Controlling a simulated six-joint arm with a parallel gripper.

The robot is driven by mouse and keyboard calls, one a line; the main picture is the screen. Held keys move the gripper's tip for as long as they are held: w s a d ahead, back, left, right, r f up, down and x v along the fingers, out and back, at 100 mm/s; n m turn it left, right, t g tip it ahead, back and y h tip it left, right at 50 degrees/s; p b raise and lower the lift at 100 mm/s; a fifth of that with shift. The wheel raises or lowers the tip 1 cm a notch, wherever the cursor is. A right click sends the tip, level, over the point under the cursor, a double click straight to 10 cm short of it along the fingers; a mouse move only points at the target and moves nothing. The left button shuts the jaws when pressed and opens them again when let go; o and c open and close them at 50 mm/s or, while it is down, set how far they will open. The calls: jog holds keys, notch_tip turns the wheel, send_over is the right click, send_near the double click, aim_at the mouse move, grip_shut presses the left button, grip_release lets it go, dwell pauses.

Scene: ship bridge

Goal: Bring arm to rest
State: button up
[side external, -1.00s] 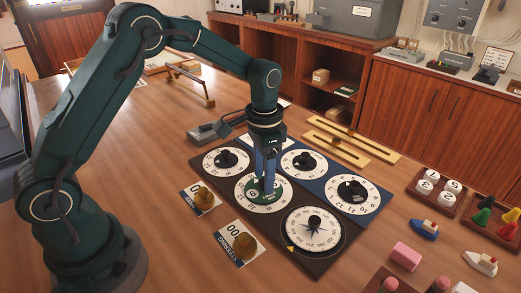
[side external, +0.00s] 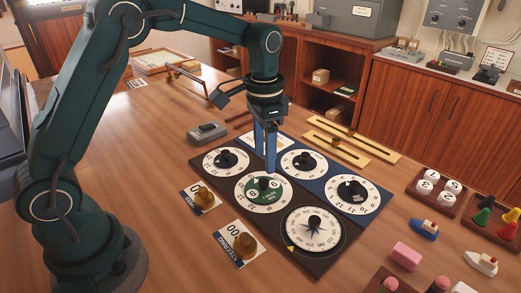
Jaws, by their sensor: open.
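My gripper (side external: 265,160) points straight down above the dial panel (side external: 298,252), with its blue fingers apart and nothing between them. It is a little above and behind the white dial with a green centre (side external: 249,193), clear of that dial's black knob (side external: 264,183). More white dials with black knobs stand around it, at the upper left (side external: 226,161), the upper right (side external: 304,164) and the right (side external: 352,195). A compass dial (side external: 314,230) sits at the front.
Trays and small toy boats (side external: 423,229) are on the right. The table's left side is clear.

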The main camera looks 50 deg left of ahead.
jog(key=s+r+t, duration=0.4)
jog(key=s+r, duration=0.3)
jog(key=r, duration=0.4)
jog(key=s+f+n+t, duration=0.1)
jog(key=s+f+n, duration=0.3)
jog(key=s, duration=0.7)
